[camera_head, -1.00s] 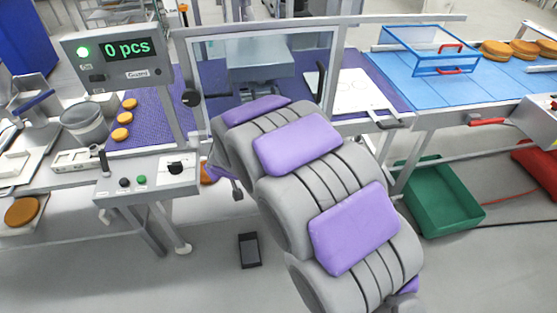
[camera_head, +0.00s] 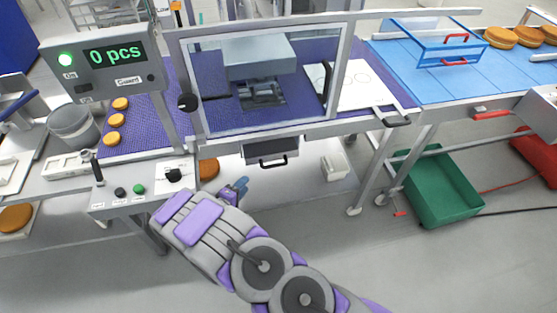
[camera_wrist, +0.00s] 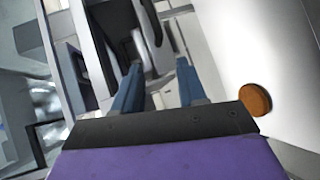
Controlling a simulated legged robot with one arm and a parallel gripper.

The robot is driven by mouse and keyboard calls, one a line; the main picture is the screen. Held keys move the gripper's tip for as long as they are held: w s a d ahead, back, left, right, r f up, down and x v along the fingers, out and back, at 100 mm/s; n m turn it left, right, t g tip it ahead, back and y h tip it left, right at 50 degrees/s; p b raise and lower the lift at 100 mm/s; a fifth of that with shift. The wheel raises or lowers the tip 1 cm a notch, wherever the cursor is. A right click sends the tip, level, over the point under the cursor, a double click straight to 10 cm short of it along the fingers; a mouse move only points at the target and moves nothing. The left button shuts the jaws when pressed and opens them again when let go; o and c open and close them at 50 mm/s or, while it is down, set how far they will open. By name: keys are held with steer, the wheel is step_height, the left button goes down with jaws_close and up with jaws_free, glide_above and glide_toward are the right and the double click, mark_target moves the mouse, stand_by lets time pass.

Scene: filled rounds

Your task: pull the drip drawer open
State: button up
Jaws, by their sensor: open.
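The drip drawer (camera_head: 262,149) is a small grey box under the conveyor, below the guard window, with a dark bar handle (camera_head: 270,162) on its front. It looks shut, as its front hangs just below the table edge. My gripper (camera_head: 240,186) is below and to the left of the handle, apart from it. In the wrist view, the two blue fingers of my gripper (camera_wrist: 158,86) are spread with nothing held between them. A dark curved bar (camera_wrist: 151,22), which looks like the handle, shows beyond the fingertips. The drawer's inside is hidden.
A white plate with a second dark handle (camera_head: 397,120) sits to the right on the table. A control box (camera_head: 145,190) is left of my arm. An orange round (camera_head: 208,169) lies below the conveyor. A green crate (camera_head: 440,190) stands on the floor at right.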

mark_target(275, 166)
steer(key=w+d+f+b, duration=0.1)
steer(key=w+d, duration=0.2)
steer(key=w, duration=0.1)
steer(key=w+d+f+h+b, duration=0.1)
steer(key=w+d, duration=0.3)
steer(key=w+d+f+n+h+b, duration=0.1)
steer(key=w+d+f, duration=0.1)
steer(key=w+d, duration=0.2)
steer(key=shift+w+b, duration=0.4)
steer(key=shift+w, duration=0.1)
jaws_close()
stand_by(0.5)
